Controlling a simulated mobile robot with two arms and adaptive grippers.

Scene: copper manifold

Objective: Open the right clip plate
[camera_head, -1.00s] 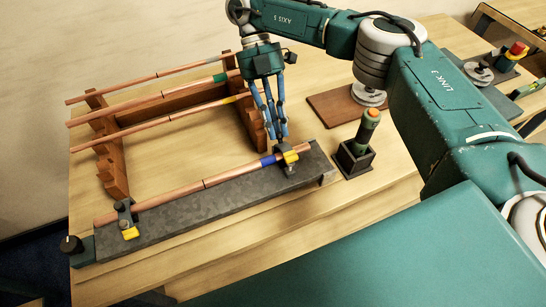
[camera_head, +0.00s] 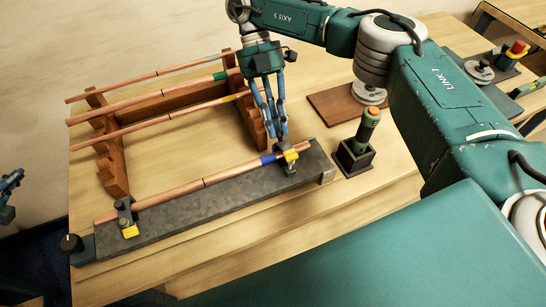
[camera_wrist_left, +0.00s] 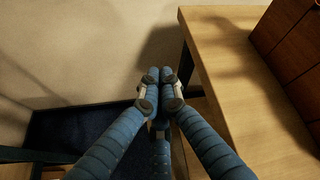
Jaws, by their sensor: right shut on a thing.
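A copper pipe (camera_head: 226,175) with a blue band lies along a dark grey fixture bar (camera_head: 220,203). The right clip (camera_head: 284,168), with a yellow tab, sits near the bar's right end. My right gripper (camera_head: 279,141) points down at it, blue fingers shut on the right clip plate; the fingers partly hide the plate, so its exact angle is unclear. The left clip (camera_head: 126,214), with its yellow tab (camera_head: 130,231), is at the other end. My left gripper (camera_head: 9,188) shows at the far left edge; in the left wrist view (camera_wrist_left: 160,78) its fingers are together and empty.
A wooden rack (camera_head: 114,172) holding several copper pipes stands behind the bar. A green-and-orange tool in a black holder (camera_head: 354,160) stands close right of the bar. A brown board (camera_head: 334,106) lies behind it. A black knob (camera_head: 71,243) is at the bar's left end.

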